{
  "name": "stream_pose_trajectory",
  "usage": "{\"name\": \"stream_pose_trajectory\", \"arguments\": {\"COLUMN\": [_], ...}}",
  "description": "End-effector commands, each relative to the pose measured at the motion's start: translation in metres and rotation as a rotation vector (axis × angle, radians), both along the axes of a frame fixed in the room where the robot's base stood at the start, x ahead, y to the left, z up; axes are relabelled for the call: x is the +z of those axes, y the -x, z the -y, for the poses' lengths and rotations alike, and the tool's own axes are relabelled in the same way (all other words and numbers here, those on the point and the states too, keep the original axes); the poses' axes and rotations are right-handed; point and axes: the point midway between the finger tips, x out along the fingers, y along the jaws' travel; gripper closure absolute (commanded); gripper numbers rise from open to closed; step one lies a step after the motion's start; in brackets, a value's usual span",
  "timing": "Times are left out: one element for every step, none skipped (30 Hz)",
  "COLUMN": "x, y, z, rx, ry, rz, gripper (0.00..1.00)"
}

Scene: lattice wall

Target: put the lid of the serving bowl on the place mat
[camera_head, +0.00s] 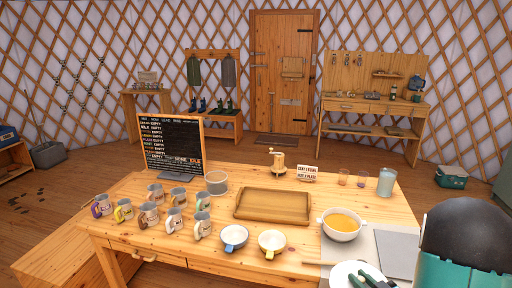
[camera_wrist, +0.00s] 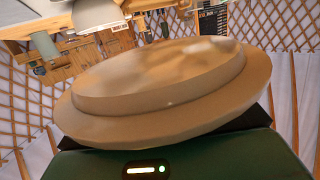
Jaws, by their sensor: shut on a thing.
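The serving bowl (camera_head: 342,226) stands uncovered on the table's right part, with yellow-orange soup showing in it. Its pale round lid (camera_head: 343,273) is at the bottom edge of the head view, in front of the bowl and apart from it. My gripper (camera_head: 368,277) is shut on the lid; its dark green fingers show over it. In the wrist view the lid (camera_wrist: 160,90) fills the middle, and its grip point is hidden. A grey mat (camera_head: 397,254), seemingly the place mat, lies right of the bowl, partly behind my arm.
A wooden tray (camera_head: 272,206) lies mid-table, left of the bowl. Several mugs (camera_head: 149,214) stand on the left. Two cups (camera_head: 272,243) stand near the front edge. A glass jar (camera_head: 386,182) and small sign (camera_head: 307,173) stand behind the bowl. A wooden stick (camera_head: 317,263) lies near the lid.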

Motion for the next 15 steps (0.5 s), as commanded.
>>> {"name": "stream_pose_trajectory", "arguments": {"x": [-0.01, -0.015, -0.022, -0.027, -0.033, -0.041, -0.047, -0.053, -0.061, -0.068, -0.074, -0.083, -0.09, -0.096, -0.104], "y": [-0.013, -0.02, -0.029, -0.035, -0.042, -0.049, -0.055, -0.06, -0.066, -0.069, -0.073, -0.076, -0.079, -0.081, -0.082], "z": [-0.015, -0.021, -0.03, -0.037, -0.044, -0.054, -0.062, -0.069, -0.081, -0.089, -0.097, -0.108, -0.117, -0.125, -0.135], "rx": [-0.007, -0.018, -0.034, -0.045, -0.058, -0.074, -0.087, -0.1, -0.116, -0.129, -0.142, -0.158, -0.171, -0.184, -0.201], "ry": [-0.003, -0.003, -0.003, -0.003, -0.002, -0.002, -0.003, -0.002, -0.001, -0.001, -0.001, 0.0, 0.0, 0.0, -0.001], "rz": [-0.004, -0.004, -0.004, -0.005, -0.005, -0.005, -0.005, -0.005, -0.005, -0.005, -0.005, -0.005, -0.005, -0.005, -0.004], "gripper": [1.0, 1.0, 1.0, 1.0, 1.0, 1.0, 1.0, 1.0, 1.0, 1.0, 1.0, 1.0, 1.0, 1.0, 1.0]}}
